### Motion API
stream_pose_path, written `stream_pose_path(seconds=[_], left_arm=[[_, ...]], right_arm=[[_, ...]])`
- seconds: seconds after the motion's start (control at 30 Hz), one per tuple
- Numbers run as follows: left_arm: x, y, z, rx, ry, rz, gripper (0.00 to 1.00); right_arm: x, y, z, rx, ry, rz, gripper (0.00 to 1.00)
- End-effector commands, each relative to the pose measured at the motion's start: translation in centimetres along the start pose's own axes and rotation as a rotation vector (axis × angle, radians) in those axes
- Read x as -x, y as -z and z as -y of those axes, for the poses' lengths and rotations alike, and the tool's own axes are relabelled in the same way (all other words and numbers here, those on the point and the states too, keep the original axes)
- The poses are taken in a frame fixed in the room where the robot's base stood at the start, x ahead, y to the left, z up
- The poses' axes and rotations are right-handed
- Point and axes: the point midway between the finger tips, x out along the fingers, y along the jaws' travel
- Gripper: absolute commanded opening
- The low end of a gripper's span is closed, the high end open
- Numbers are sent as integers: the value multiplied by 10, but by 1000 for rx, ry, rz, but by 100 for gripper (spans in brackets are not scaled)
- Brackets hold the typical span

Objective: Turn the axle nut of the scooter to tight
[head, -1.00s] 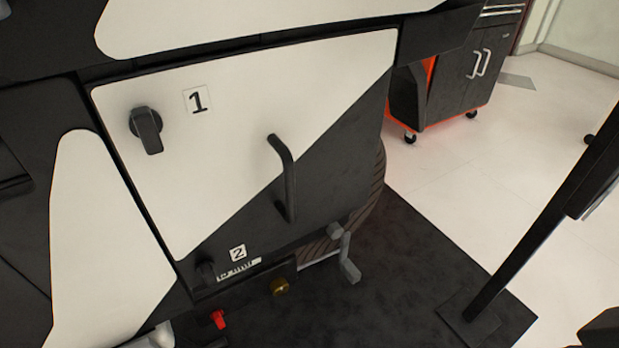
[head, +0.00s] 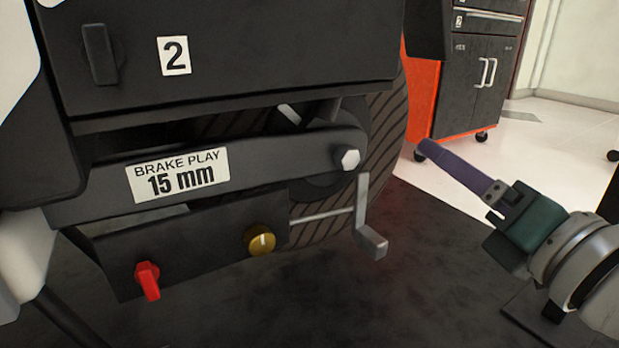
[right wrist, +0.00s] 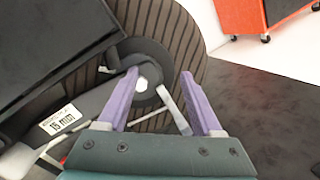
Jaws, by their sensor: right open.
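The axle nut (head: 346,158) is a light grey hex nut at the right end of the dark swing arm (head: 270,160), in front of the rear wheel (head: 385,125). In the right wrist view the nut (right wrist: 142,85) lies ahead, close to the left finger's tip. My right gripper (head: 428,150) is to the right of the nut in the head view, apart from it. Its two purple fingers show spread and empty in the right wrist view (right wrist: 158,78). My left gripper is in neither view.
A grey brake pedal or lever (head: 370,240) hangs just below the nut. A yellow knob (head: 261,240) and a red knob (head: 148,280) sit lower left. A "BRAKE PLAY 15 mm" label (head: 178,175) is on the arm. An orange-black cabinet (head: 470,75) stands behind.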

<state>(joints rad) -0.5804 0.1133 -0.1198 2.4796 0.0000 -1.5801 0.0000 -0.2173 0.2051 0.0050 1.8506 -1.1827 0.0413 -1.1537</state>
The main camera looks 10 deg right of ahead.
Motion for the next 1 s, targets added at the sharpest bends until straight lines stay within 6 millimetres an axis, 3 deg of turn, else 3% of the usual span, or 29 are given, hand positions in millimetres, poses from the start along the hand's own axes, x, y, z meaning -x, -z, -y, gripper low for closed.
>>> stream_pose_path(seconds=[0.1, 0.23, 0.37, 0.8, 1.0], left_arm=[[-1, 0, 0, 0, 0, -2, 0], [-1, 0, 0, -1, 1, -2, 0], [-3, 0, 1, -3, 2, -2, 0], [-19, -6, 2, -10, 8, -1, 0], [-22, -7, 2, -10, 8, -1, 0]], right_arm=[[-6, 24, -12, 280, -133, -96, 67], [-7, 40, -17, 420, -206, -149, 67], [-17, 45, -20, 441, -219, -157, 67], [-89, 60, -32, 435, -216, -155, 67], [-100, 62, -35, 434, -216, -156, 67]])
